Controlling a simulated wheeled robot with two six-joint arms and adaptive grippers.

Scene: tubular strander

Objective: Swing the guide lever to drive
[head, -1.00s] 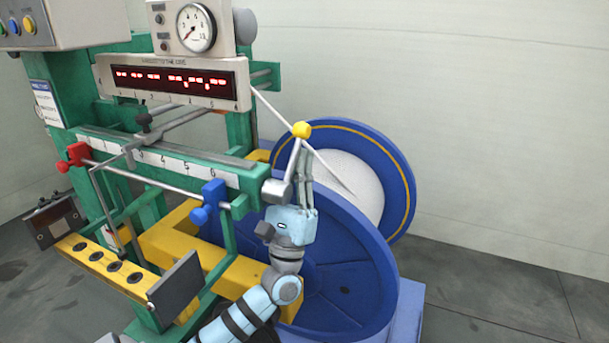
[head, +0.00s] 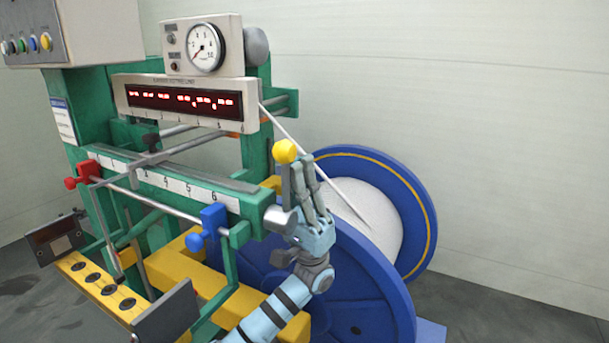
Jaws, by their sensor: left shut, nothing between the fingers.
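The guide lever (head: 286,185) is a short grey arm with a yellow ball knob (head: 284,151) on top. It rises nearly upright from a grey hub (head: 279,219) at the right end of the green numbered beam. My left gripper (head: 305,165) points up just to the right of the lever, its fingers together and empty. The fingertips are just below knob height and look close against the lever's right side; I cannot tell whether they touch. My right gripper is out of view.
A blue reel (head: 428,225) with white winding stands behind and right of my arm. A blue clamp (head: 213,220) and a red clamp (head: 84,172) sit on the guide rod. A red-lit display (head: 180,100) and dial gauge (head: 205,47) are above. A white strand slants behind the lever.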

